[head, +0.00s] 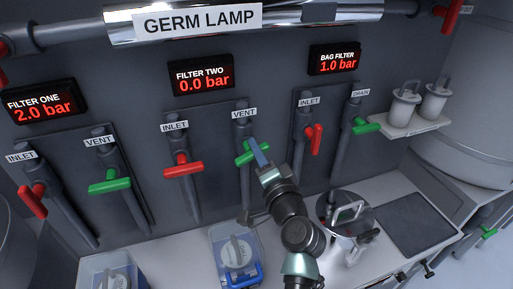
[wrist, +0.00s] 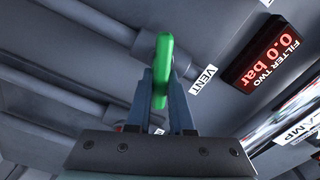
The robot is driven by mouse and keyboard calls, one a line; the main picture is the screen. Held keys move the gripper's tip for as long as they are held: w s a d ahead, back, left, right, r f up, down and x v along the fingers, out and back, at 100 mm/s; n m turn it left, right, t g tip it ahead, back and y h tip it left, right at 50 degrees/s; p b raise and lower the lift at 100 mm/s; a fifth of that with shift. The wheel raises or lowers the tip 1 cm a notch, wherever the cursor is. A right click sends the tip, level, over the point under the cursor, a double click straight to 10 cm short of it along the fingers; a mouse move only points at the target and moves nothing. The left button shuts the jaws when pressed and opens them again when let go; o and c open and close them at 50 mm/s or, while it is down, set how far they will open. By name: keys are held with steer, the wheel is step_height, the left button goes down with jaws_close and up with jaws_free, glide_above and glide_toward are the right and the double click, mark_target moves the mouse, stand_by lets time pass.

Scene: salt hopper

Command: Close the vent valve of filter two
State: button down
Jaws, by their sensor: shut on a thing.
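The vent valve of filter two has a green handle (head: 243,158) on the pipe under the VENT label (head: 244,114). The handle lies across its pipe, tilted up to the right. My gripper (head: 259,153) is at this handle, its fingers shut on it. In the wrist view the green handle (wrist: 163,62) stands between the two fingers of my gripper (wrist: 161,88), its upper end clear of them. The filter two display (head: 201,78) reads 0.0 bar; it also shows in the wrist view (wrist: 272,50).
Left of it is the red inlet handle (head: 183,167) of filter two, lying crosswise. The bag filter's red handle (head: 316,139) and green drain handle (head: 366,127) are to the right. Below stand a blue-framed container (head: 237,245) and a metal pot (head: 345,212) on the counter.

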steer(key=shift+f+m+p, duration=0.15)
steer(key=shift+m+p, duration=0.1)
steer(key=shift+m, duration=0.7)
steer(key=shift+f+m+p, duration=0.1)
steer(key=shift+m+p, duration=0.1)
steer(key=shift+m, duration=0.75)
steer(key=c, duration=0.8)
jaws_free()
steer(key=shift+s+d, duration=0.1)
steer(key=b+v, duration=0.1)
steer(key=v, duration=1.1)
steer(key=shift+s, duration=0.4)
steer(key=shift+d+r, duration=0.1)
